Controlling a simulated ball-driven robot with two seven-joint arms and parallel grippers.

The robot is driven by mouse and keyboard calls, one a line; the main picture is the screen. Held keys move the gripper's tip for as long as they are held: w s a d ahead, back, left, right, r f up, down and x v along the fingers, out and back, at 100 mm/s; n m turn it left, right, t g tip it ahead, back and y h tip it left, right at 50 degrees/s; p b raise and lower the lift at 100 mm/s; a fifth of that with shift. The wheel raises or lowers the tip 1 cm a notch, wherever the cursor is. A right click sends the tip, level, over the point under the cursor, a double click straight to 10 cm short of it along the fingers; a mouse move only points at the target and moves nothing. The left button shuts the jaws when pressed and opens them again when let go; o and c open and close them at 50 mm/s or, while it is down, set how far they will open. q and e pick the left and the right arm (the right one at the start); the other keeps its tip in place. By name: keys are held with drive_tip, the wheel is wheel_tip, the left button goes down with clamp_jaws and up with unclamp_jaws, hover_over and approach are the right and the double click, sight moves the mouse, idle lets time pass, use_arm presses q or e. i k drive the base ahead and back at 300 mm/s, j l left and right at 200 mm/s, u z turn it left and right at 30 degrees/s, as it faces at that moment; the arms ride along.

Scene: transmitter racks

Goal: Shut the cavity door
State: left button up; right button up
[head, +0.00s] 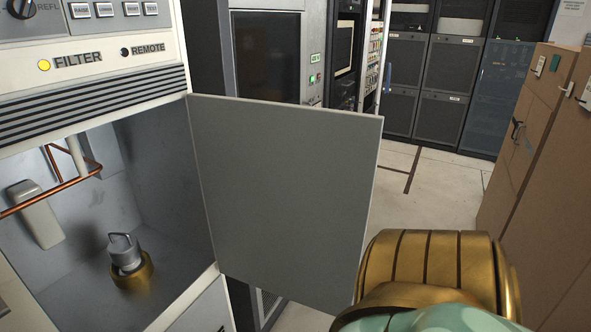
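The cavity door (285,195) is a flat grey panel hinged on the right edge of the cavity opening. It stands open, swung out to the right. The open cavity (165,190) is a grey metal box at the left, with a copper pipe (60,192) and a brass-and-silver fitting (126,262) inside. A large brass and pale green part at the bottom right is likely my own arm. It overlaps the door's lower right corner in the picture; I cannot tell if it touches. Neither gripper's fingers show.
Above the cavity is a panel with a lit yellow lamp (44,65) marked FILTER. Dark racks (440,75) stand at the back and tan cabinets (545,150) at the right. Pale floor (440,190) is clear between them.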

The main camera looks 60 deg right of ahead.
sight(288, 190)
drive_tip(key=k+l, duration=0.1)
drive_tip(key=l, duration=0.3)
drive_tip(key=k+l+u, duration=0.1)
drive_tip(key=l, duration=0.3)
drive_tip(key=k+l, duration=0.1)
drive_tip(key=l, duration=0.25)
drive_tip(key=k+l+u, duration=0.1)
drive_tip(key=l, duration=0.3)
drive_tip(key=k+l, duration=0.1)
drive_tip(key=l, duration=0.3)
drive_tip(key=k+l+u, duration=0.1)
drive_tip(key=l, duration=0.25)
drive_tip(key=k+l, duration=0.15)
drive_tip(key=l, duration=0.25)
drive_tip(key=k+l+u, duration=0.1)
drive_tip(key=l, duration=0.25)
